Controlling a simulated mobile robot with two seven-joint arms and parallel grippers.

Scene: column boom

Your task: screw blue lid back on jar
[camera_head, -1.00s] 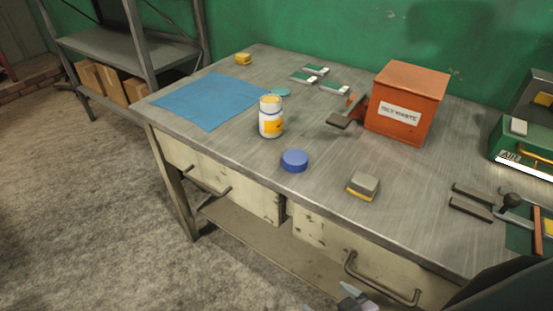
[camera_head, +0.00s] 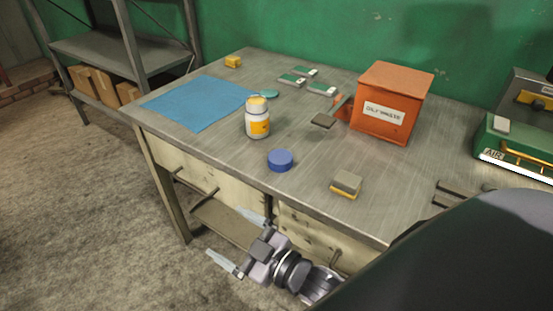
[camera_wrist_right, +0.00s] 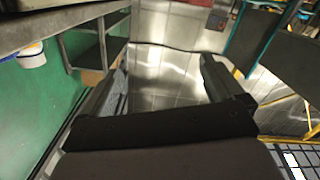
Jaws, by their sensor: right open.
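The white jar (camera_head: 257,122) with a yellow-orange label stands upright on the workbench, its top uncovered and yellowish. The blue lid (camera_head: 280,160) lies flat on the bench in front of the jar and slightly to its right, apart from it. My right gripper (camera_head: 236,240) is open and empty in front of the bench's front edge, lower in the picture than the lid and jar. Its two spread fingers also show in the right wrist view (camera_wrist_right: 163,72), with nothing between them. My left gripper is not in view.
The workbench (camera_head: 215,148) also bears a blue mat (camera_head: 200,103), an orange waste box (camera_head: 392,105), a grey-and-yellow block (camera_head: 346,184), a small teal disc (camera_head: 268,94) and a green device (camera_head: 515,145). Drawer handles stick out below its front edge. Bench around the lid is clear.

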